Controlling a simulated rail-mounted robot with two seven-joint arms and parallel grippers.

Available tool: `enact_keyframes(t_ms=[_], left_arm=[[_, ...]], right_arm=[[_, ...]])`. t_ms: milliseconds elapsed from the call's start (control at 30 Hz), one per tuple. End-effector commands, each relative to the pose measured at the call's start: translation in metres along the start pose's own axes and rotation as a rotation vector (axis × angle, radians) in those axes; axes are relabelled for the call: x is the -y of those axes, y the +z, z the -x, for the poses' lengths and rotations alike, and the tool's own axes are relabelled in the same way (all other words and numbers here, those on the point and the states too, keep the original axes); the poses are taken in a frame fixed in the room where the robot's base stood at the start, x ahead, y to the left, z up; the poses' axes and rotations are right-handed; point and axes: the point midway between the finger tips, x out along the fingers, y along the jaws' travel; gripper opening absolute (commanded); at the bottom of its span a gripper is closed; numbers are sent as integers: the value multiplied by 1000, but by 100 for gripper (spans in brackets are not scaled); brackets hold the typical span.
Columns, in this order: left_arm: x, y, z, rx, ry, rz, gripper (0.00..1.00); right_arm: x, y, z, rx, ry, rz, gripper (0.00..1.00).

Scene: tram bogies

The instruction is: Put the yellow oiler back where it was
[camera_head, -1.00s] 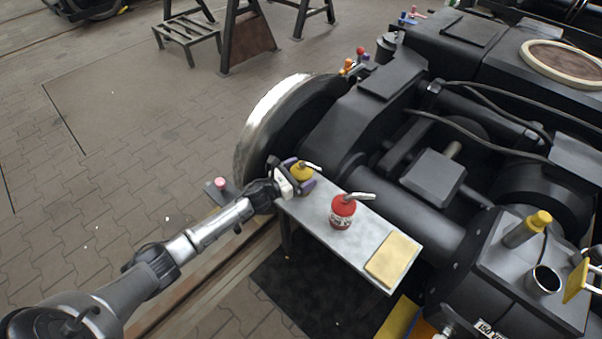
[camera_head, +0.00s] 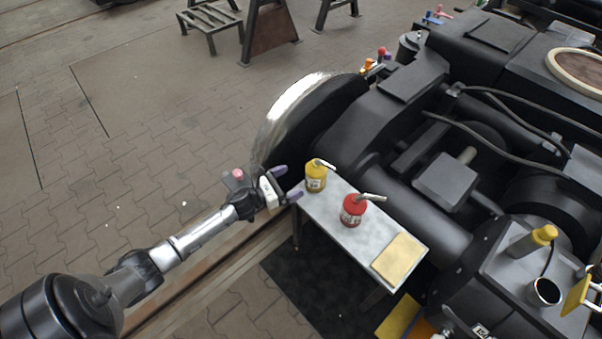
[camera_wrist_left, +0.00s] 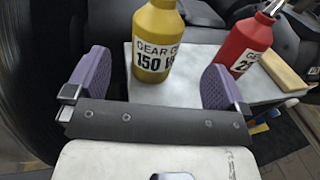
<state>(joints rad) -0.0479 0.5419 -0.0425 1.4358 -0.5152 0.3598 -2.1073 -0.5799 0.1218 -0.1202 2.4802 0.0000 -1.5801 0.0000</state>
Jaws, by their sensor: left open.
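The yellow oiler (camera_head: 316,178) stands upright at the far left end of the small grey bench (camera_head: 345,232). In the left wrist view the yellow oiler (camera_wrist_left: 157,45) stands in front of my open fingers, its label reading "GEAR" and "150". My left gripper (camera_head: 287,182) is open and empty, just left of the yellow oiler and apart from it. In the left wrist view its two purple finger pads (camera_wrist_left: 157,85) are spread wide. My right gripper is not in view.
A red oiler (camera_head: 353,211) stands on the bench to the right of the yellow one, with a tan pad (camera_head: 399,259) farther right. The wheel (camera_head: 290,115) and black bogie frame (camera_head: 350,150) lie close behind. Paved floor is free at left.

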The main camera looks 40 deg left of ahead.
Motion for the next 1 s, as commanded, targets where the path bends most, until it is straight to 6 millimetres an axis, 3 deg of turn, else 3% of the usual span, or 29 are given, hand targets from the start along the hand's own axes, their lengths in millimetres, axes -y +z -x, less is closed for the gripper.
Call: enact_keyframes(t_ms=[200, 467, 567, 767, 1000], left_arm=[[0, 0, 17, -1, 1, 0, 100], [7, -2, 21, -10, 37, 94, 100], [22, -6, 25, -32, 121, 303, 100], [73, -19, 52, -72, 432, 1021, 100], [153, -28, 119, -52, 939, 1883, 100]], right_arm=[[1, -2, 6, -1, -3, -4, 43], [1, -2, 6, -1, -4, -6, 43], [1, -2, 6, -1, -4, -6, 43], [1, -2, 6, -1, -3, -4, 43], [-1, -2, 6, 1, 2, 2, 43]])
